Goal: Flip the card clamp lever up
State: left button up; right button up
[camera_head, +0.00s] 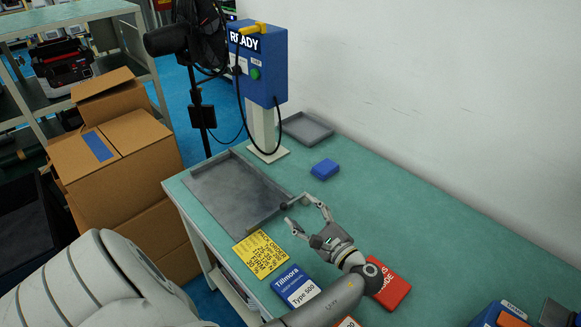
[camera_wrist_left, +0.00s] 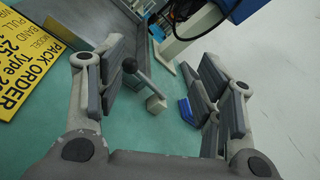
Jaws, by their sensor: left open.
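The card clamp lever (camera_wrist_left: 141,79) shows in the left wrist view as a short grey rod with a black ball knob (camera_wrist_left: 130,65) and a small pale block at its other end. It slants over the green bench between my finger pads, with the knob close to the left pad; I cannot tell if they touch. In the head view the dark knob (camera_head: 284,206) shows by the tray's near right corner, beside my left gripper (camera_head: 298,212). That gripper is open and empty, its fingers spread around the lever area. My right gripper is not in view.
A grey tray (camera_head: 225,190) and a yellow pack order card (camera_head: 258,254) lie close by. A blue block (camera_head: 325,169) and the blue READY box (camera_head: 262,68) on its post stand behind. Blue and red boxes lie near my arm. Bench to the right is mostly clear.

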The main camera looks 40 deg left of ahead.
pick_arm(q)
send_near(287, 207)
jog(key=shift+w+a+r, duration=0.25)
jog(key=shift+w+a, duration=0.15)
jog(key=shift+a, duration=0.3)
jog(key=p+x, duration=0.1)
jog(key=x, duration=0.5)
jog(key=shift+a+f, duration=0.15)
jog(key=shift+a, duration=0.2)
jog(key=shift+w+a, duration=0.1)
jog(key=shift+a, duration=0.25)
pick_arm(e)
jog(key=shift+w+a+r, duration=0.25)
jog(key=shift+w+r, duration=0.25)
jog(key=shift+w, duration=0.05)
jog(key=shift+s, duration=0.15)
pick_arm(q)
jog(key=c, duration=1.1)
grip_shut()
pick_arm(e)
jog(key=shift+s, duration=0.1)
pick_arm(q)
jog(key=shift+f, duration=0.1)
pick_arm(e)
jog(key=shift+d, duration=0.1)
